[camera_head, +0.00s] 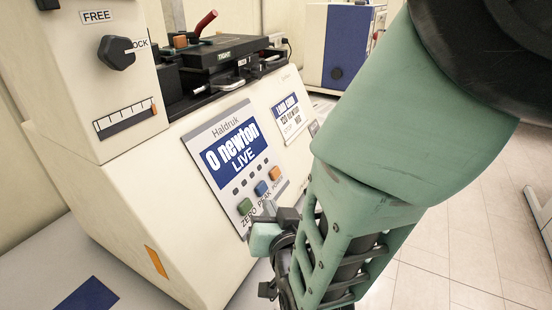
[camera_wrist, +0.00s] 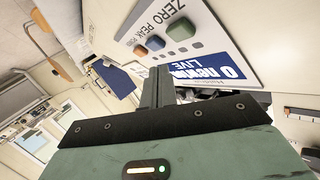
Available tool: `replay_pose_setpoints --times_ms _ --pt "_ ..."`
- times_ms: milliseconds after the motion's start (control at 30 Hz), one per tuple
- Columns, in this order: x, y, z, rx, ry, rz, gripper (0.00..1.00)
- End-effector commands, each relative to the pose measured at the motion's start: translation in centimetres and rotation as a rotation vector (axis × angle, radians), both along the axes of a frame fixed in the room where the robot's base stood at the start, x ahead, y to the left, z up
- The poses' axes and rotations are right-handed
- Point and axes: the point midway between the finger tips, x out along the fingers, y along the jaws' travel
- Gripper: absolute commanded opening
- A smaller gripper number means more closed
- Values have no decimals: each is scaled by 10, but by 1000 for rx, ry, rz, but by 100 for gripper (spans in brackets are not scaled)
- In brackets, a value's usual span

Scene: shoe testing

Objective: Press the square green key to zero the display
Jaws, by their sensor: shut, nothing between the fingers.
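The square green key (camera_head: 245,207) sits above the word ZERO on the sloping panel of a cream testing machine. It also shows in the wrist view (camera_wrist: 180,31), at the end of a row with a blue key (camera_wrist: 155,43) and an orange key (camera_wrist: 140,51). The display (camera_head: 236,150) above them reads 0 newton, LIVE. My gripper (camera_wrist: 160,72) is shut and empty, its dark fingers just below the keys in the wrist view. In the head view it is low by the panel's lower right, close to the green key. I cannot tell whether it touches the panel.
A second blue-and-white label (camera_head: 290,112) is to the right on the machine. A black knob (camera_head: 116,52) marked FREE and LOCK and a clamp with a red handle (camera_head: 203,22) stand above. Tiled floor (camera_head: 450,250) is open at right.

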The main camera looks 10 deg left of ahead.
Motion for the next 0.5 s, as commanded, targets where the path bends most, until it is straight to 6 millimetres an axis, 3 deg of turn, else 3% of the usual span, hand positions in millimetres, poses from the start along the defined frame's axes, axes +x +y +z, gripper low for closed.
replay_pose_setpoints --times_ms 200,500 --pt "-5 -15 9 1 0 0 0" --pt "-6 -17 10 1 0 1 0"
